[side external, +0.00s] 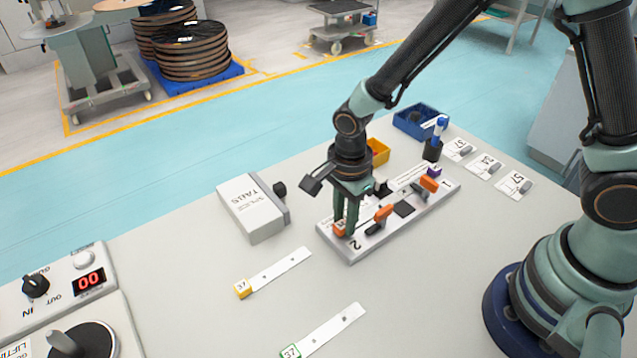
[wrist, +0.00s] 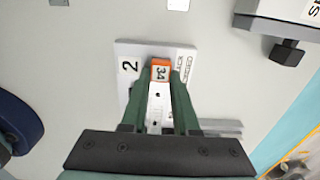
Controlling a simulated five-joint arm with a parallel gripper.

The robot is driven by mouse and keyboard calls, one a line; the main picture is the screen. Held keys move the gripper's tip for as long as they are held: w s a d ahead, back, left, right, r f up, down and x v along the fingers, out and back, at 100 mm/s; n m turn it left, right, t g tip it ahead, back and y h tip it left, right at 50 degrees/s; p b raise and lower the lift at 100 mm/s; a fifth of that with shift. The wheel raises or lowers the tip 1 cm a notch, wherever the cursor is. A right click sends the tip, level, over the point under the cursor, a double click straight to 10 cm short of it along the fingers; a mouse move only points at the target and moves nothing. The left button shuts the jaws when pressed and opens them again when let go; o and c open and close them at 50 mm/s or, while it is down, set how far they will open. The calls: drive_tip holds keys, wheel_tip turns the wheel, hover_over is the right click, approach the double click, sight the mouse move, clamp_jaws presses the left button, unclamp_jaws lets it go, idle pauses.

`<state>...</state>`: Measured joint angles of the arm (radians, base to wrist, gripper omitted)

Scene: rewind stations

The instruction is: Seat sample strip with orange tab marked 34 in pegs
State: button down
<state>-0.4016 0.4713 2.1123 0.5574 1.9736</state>
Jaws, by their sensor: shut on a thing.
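My gripper (side external: 345,226) is down at the end marked 2 of the white plate (side external: 352,256). In the wrist view my gripper (wrist: 161,76) is shut on the sample strip (wrist: 158,97), a white strip with dark holes and an orange tab (wrist: 161,70) marked 34. The strip lies along the plate (wrist: 129,92) between the fingers, tab toward the 2 end. In the side view the orange tab (side external: 339,229) shows beside the fingertips; the rest is mostly hidden. Whether the holes sit over pegs cannot be told.
Orange levers (side external: 383,213) stand on the plate. Strips with a yellow tab (side external: 242,289) and a green tab (side external: 290,351), both marked 37, lie on the table. A white box (side external: 250,210), blue bin (side external: 418,122), yellow bin (side external: 379,151) and pen cup (side external: 432,151) stand around.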

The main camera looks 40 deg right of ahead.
drive_tip(key=c, duration=0.6)
unclamp_jaws()
wheel_tip(320, 180, up, 12)
drive_tip(key=s+d+r+n+t, duration=0.1)
drive_tip(key=d+r+n+t, duration=0.1)
drive_tip(key=n, duration=0.4)
drive_tip(key=s+d+r+n+t, duration=0.1)
drive_tip(key=s+d+r+n, duration=0.1)
drive_tip(key=d+r+n, duration=0.3)
drive_tip(key=s+d+r+n+t, duration=0.1)
drive_tip(key=d+r+n+t, duration=0.1)
drive_tip(key=d+n, duration=0.5)
drive_tip(key=shift+s+r+t, duration=0.25)
drive_tip(key=shift+r+t, duration=0.05)
drive_tip(key=shift+r, duration=0.45)
